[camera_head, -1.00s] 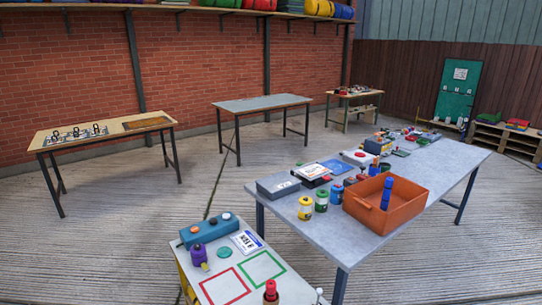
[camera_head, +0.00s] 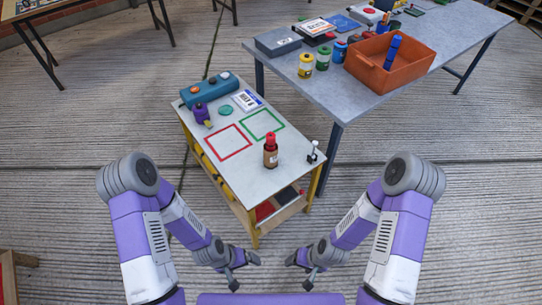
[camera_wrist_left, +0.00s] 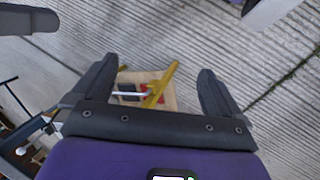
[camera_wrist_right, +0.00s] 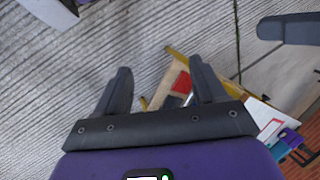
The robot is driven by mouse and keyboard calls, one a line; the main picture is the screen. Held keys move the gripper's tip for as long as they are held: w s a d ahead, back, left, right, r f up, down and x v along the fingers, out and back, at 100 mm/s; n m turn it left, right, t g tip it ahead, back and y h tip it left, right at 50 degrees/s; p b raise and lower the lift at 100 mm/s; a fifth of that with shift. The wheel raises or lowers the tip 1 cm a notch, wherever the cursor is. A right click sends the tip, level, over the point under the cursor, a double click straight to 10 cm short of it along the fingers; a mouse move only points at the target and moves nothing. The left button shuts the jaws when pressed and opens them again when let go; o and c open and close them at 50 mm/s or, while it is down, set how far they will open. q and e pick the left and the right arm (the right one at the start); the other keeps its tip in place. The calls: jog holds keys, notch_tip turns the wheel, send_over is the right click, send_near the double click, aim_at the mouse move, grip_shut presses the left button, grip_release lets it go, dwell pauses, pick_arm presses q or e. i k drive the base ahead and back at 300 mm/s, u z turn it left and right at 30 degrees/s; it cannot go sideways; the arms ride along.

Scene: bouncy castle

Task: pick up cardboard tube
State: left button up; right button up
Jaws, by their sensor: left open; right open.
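I cannot clearly make out a cardboard tube in any view. A small brown, bottle-like object with a red top (camera_head: 271,151) stands upright on the near right part of a small cart (camera_head: 262,182). My left gripper (camera_head: 243,270) is open and empty in front of the cart, low in the head view. My right gripper (camera_head: 300,272) is open and empty to the right of it. Both are apart from the cart and its objects. The left wrist view shows floor and part of the cart's lower shelf between the fingers (camera_wrist_left: 158,68). The right wrist view shows mostly floor between its fingers (camera_wrist_right: 160,66).
The cart also holds a blue box (camera_head: 210,90), a purple object (camera_head: 201,114), a red square outline (camera_head: 229,142) and a green one (camera_head: 261,124). A grey table (camera_head: 400,95) behind right carries an orange bin (camera_head: 388,75) and several jars. Floor (camera_head: 90,115) left is clear.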

aim_at(270, 158)
jog(key=k, duration=0.5)
jog(key=z, duration=0.8)
jog(key=i, duration=0.65)
jog(key=u, duration=1.8)
jog(key=i, duration=0.5)
jog(key=u, duration=0.05)
